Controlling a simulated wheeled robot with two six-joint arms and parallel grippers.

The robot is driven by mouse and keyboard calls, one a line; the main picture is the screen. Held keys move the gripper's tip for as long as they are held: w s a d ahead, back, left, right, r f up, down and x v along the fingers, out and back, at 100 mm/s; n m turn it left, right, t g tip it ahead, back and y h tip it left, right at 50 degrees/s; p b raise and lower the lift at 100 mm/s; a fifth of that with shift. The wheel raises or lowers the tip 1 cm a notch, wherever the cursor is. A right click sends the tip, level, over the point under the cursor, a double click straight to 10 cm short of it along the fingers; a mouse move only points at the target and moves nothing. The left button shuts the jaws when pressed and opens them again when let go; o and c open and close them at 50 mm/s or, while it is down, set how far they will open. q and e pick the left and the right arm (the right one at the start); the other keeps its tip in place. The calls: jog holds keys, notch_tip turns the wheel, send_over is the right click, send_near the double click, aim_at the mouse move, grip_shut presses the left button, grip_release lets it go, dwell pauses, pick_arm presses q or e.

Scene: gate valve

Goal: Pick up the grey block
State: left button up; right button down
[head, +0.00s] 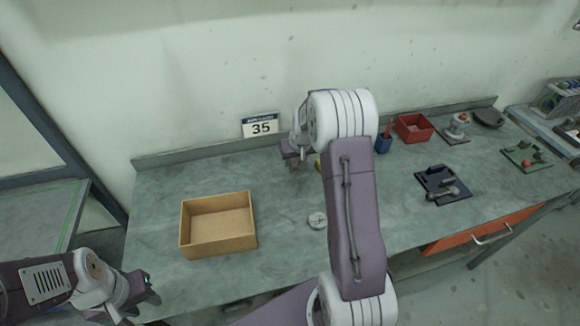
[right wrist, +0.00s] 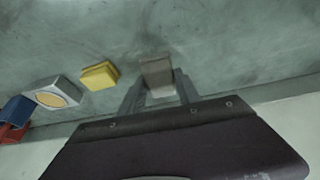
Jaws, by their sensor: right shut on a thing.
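The grey block (right wrist: 157,75) shows between the two fingers of my right gripper (right wrist: 160,92) in the right wrist view. The fingers are shut on its sides. In the head view my right gripper (head: 293,160) is near the back of the workbench, below the number sign, and my arm hides much of the area. I cannot tell whether the block touches the bench top. My left gripper (head: 148,287) is at the lower left, by the bench's front left edge, away from the block. Its finger opening is not clear.
A yellow block (right wrist: 100,75) and a pale block with an orange disc (right wrist: 56,94) are beside the grey block. An open wooden box (head: 218,226) stands on the left of the bench (head: 160,210). A red bin (head: 414,128) and a black tray (head: 440,186) are right.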

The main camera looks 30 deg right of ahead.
jog(key=s+d+r+b, duration=0.1)
jog(key=s+d+r, duration=0.4)
jog(key=s, duration=0.3)
jog(key=shift+s+r, duration=0.25)
jog(key=shift+r, duration=0.2)
jog(key=c, duration=1.5)
grip_release()
jog(key=c, duration=0.5)
